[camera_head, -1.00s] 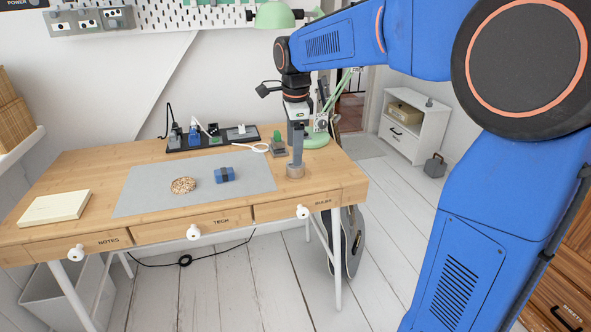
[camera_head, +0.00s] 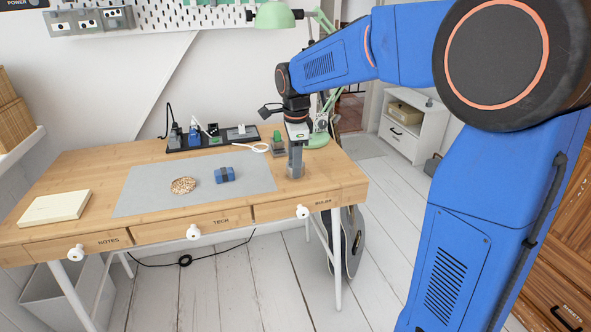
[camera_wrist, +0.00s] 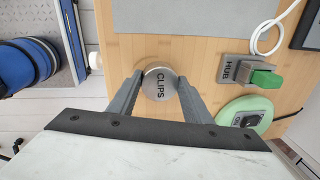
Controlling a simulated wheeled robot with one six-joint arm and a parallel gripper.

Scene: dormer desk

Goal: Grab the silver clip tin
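The silver clip tin (camera_head: 298,173) stands at the right end of the wooden desk, near the front edge. In the wrist view the tin (camera_wrist: 159,84) is round, with CLIPS on its lid. My gripper (camera_head: 295,168) points straight down over it. In the wrist view the fingers of my gripper (camera_wrist: 160,80) are spread, one on each side of the tin. I cannot tell whether they touch its sides. The fingers hide part of the tin in the head view.
A hub with a green block (camera_wrist: 258,75) and the green lamp base (camera_wrist: 245,115) stand close to the tin. A grey mat (camera_head: 140,190) holds a coaster (camera_head: 183,185) and a blue bundle (camera_head: 225,175). The desk's front edge is near.

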